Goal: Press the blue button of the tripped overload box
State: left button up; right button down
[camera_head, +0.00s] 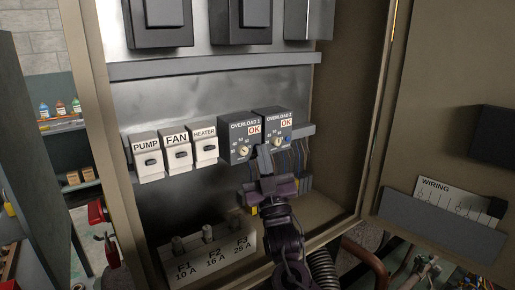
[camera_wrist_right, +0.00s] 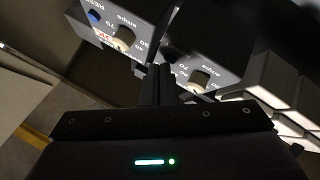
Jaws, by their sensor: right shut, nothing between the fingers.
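The OVERLOAD 1 box (camera_head: 238,131) and OVERLOAD 2 box (camera_head: 277,121) sit side by side on the cabinet's rail. The button of OVERLOAD 1 is not visible, likely behind my fingers. My right gripper (camera_head: 264,151) is shut and empty, its tips at the lower right of OVERLOAD 1; contact cannot be told. My left gripper is not in view.
PUMP (camera_head: 150,158), FAN (camera_head: 176,151) and HEATER (camera_head: 204,146) switches stand left of the boxes. A fuse block (camera_head: 208,252) lies below. Wires and terminals are under the boxes. The open door with a WIRING pocket (camera_head: 440,222) is at right.

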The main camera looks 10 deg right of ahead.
jog(key=shift+s+d, duration=0.25)
jog(key=shift+s, duration=0.45)
jog(key=shift+s, duration=0.1)
jog(key=shift+s+d+p, duration=0.2)
jog(key=shift+s+d, duration=0.1)
jog(key=shift+s, duration=0.45)
jog(key=shift+s+d+p, duration=0.15)
jog(key=shift+s+d, duration=0.1)
jog(key=shift+s, duration=0.5)
jog(key=shift+s+d+p, duration=0.2)
jog(key=shift+s+d, duration=0.1)
jog(key=shift+s, duration=0.45)
